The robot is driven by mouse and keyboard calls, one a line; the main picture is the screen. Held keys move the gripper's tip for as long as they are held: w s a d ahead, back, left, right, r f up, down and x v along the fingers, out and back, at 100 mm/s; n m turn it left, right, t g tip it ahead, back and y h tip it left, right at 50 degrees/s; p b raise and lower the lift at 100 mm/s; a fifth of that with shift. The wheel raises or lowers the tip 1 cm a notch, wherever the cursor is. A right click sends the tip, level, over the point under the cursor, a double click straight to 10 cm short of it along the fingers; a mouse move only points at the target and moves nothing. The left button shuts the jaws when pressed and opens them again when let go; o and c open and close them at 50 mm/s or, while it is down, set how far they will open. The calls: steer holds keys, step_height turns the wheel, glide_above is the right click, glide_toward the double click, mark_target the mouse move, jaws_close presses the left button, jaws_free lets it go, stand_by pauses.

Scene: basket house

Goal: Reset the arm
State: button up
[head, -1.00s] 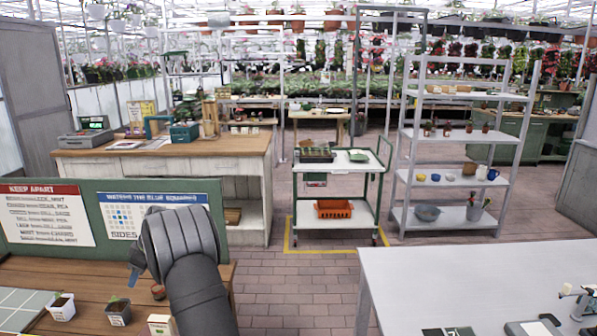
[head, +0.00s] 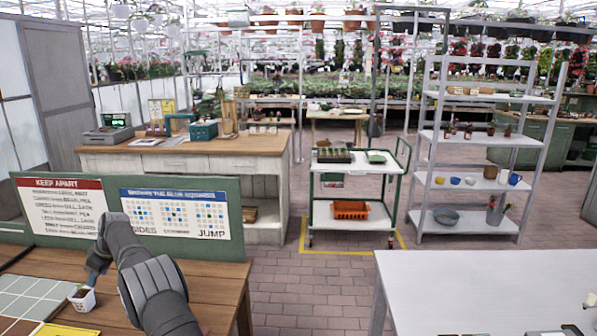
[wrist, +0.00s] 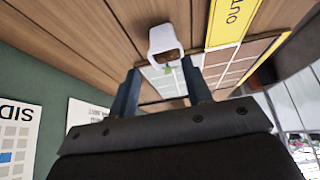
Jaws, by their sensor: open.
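My gripper (wrist: 160,82) shows in the wrist view with its two dark fingers apart and nothing between them. In the head view its end (head: 93,268) hangs at the left of my bent arm, above the wooden bench (head: 215,278); the fingers are too small to judge there. A white pot with a small seedling (head: 82,298) stands on the bench below and left of the arm. It also shows beyond the fingertips in the wrist view (wrist: 165,40), apart from them. My arm hides part of the bench.
A green board with a "KEEP APART" sign (head: 62,205) and a blue-headed poster (head: 178,212) stands behind the bench. A tiled grid (head: 30,300) and yellow card (head: 65,330) lie at left. A pale table (head: 470,275) is at right, with brick floor between.

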steer(key=shift+f, duration=1.45)
